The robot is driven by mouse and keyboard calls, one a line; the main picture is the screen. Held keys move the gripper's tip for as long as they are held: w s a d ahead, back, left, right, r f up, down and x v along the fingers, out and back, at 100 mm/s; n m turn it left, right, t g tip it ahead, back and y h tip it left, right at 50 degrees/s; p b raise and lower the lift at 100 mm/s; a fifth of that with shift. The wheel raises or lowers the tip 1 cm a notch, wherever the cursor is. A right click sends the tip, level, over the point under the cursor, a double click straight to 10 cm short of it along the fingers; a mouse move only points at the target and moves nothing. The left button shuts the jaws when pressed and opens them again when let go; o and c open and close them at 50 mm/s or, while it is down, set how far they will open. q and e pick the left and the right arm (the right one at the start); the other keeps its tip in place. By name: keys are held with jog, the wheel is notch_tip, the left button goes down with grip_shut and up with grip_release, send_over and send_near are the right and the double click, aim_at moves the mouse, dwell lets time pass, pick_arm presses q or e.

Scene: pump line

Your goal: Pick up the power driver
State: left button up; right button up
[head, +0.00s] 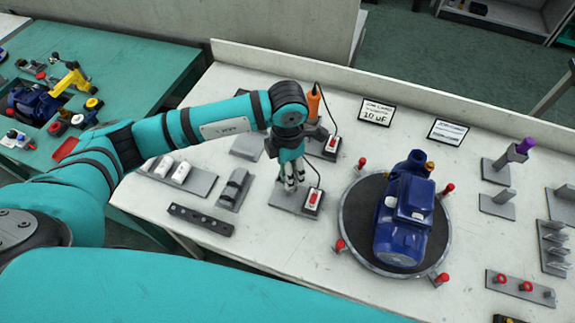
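An orange-handled power driver (314,104) stands upright in a grey holder at the back of the white bench, just behind my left wrist. Its dark cord runs down to a small box with a red switch (332,145). My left gripper (290,184) points down over a second grey stand (284,197), in front of the orange driver. A second cord and red-switch box (312,201) are beside this stand. Something teal shows between the fingers, but I cannot tell whether it is a second driver's handle or whether they grip it. My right gripper is out of view.
A blue pump (402,215) sits on a round dark turntable (357,222) with red-topped posts, right of the gripper. Grey fixtures (178,176) are to the left. Two sign cards (376,112) stand at the back. A teal table (120,75) is at far left.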

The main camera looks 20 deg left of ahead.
pick_arm(q)
jog(key=shift+f, duration=0.15)
jog(key=c, duration=1.2)
jog(key=shift+w+r, duration=0.1)
jog(key=shift+r, duration=0.1)
